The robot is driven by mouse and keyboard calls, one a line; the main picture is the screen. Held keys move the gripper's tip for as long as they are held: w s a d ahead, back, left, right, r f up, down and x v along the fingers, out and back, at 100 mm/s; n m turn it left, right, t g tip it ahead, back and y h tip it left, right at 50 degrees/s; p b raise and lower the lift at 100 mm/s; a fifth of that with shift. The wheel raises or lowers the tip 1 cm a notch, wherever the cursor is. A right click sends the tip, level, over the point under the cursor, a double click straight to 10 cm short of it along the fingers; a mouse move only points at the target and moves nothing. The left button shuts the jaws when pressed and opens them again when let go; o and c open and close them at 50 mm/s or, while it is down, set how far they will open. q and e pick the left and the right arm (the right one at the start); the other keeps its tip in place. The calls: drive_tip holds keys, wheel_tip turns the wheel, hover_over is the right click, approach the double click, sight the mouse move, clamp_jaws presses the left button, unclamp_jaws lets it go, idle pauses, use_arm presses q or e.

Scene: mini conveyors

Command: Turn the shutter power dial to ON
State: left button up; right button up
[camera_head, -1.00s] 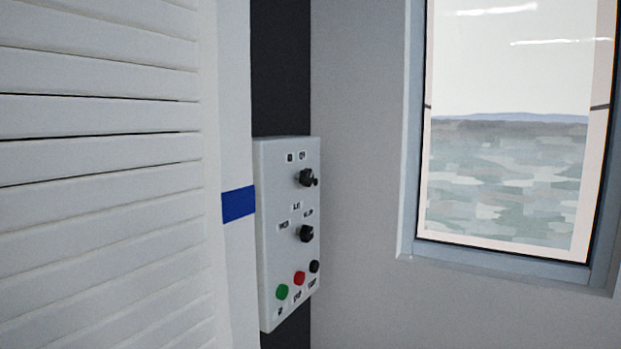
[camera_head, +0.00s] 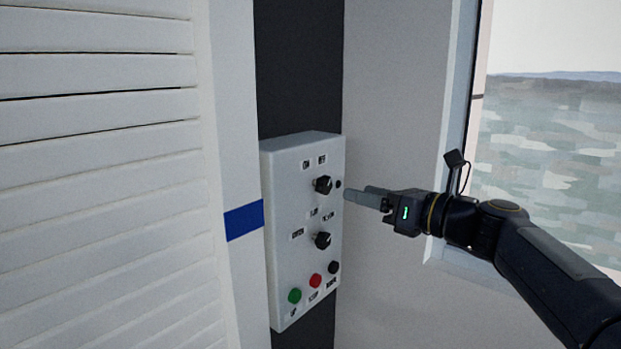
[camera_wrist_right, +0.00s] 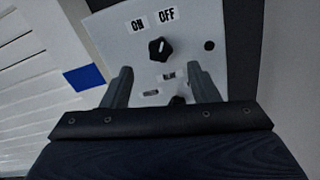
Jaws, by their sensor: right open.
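The shutter power dial (camera_head: 323,185) is the upper black knob on a white control box (camera_head: 300,215). It sits under labels reading ON and OFF, which are clear in the right wrist view, where the dial (camera_wrist_right: 160,49) shows ahead of the fingers. I cannot tell for sure which label it points to. My right gripper (camera_head: 350,194) is just right of the dial in the head view, empty. In the right wrist view the gripper (camera_wrist_right: 158,78) has its fingers spread apart, with the dial beyond and between them, apart from both. My left gripper is not in view.
A second black dial (camera_head: 321,240) sits lower on the box. Below it are green (camera_head: 295,296), red (camera_head: 315,281) and black (camera_head: 334,267) buttons. A white slatted shutter (camera_head: 100,200) stands at left, a window (camera_head: 550,140) at right.

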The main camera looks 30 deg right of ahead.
sight(328, 185)
drive_tip(key=p+x, duration=0.1)
drive_tip(key=x, duration=0.6)
drive_tip(key=shift+w+p, duration=0.15)
drive_tip(key=shift+p, duration=0.15)
drive_tip(key=c, duration=1)
